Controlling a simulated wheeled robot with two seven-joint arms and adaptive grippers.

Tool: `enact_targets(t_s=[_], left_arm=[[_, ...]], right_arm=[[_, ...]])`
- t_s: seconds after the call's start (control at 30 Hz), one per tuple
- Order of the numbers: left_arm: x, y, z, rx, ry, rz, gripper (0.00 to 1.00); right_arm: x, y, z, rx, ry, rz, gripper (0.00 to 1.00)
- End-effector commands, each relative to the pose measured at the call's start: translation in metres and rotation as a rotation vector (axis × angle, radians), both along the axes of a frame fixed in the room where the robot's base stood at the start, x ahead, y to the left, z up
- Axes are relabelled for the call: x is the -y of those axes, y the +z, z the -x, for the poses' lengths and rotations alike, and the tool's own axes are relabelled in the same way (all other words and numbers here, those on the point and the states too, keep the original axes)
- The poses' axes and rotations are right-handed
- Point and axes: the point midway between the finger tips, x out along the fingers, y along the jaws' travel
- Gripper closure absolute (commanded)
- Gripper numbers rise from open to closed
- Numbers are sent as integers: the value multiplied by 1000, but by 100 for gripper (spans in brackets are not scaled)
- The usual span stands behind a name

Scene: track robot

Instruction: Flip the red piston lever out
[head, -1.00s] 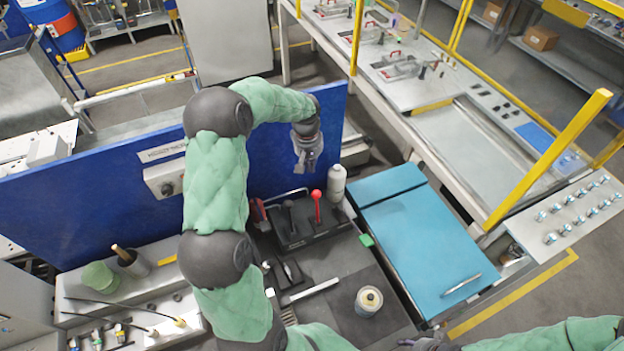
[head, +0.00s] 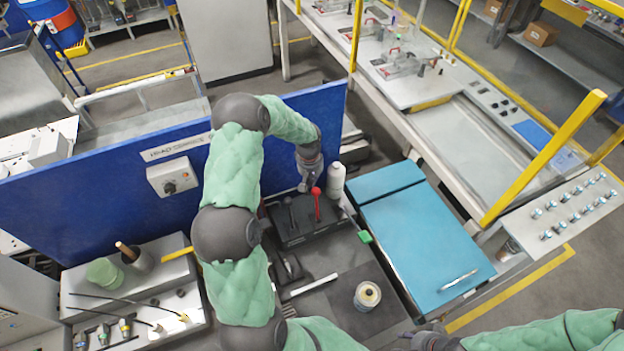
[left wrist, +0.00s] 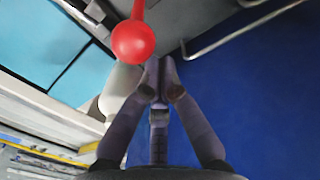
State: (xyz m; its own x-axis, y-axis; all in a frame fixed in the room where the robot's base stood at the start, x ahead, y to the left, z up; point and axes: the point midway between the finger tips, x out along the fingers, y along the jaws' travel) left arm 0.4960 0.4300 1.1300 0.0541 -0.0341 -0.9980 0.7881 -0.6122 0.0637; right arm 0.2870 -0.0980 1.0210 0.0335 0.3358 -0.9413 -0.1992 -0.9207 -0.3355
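The red piston lever (head: 317,206) stands upright with a round knob on a dark block (head: 298,234). A black lever (head: 291,212) stands to its left. My left gripper (head: 306,187) is just behind and above the red knob, pointing down. In the left wrist view the red knob (left wrist: 133,43) is close, left of the fingertips (left wrist: 160,66). These nearly meet with nothing between them, and the knob looks apart from them or only just beside them. My right gripper (head: 428,340) shows partly at the bottom edge, and its fingers are unclear.
A blue panel (head: 90,205) rises behind the block. A white bottle (head: 336,180) stands close to the right of the red lever. A green-ended tool (head: 364,237) and a round can (head: 367,296) are on the right. A blue box (head: 425,245) lies beyond.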

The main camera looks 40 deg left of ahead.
Motion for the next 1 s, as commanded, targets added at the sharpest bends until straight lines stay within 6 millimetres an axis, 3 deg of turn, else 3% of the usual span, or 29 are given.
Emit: enact_targets(t_s=[1.0], left_arm=[[6, 3, 3, 29, 0, -69, 100]], right_arm=[[0, -25, 0, 0, 0, 0, 60]])
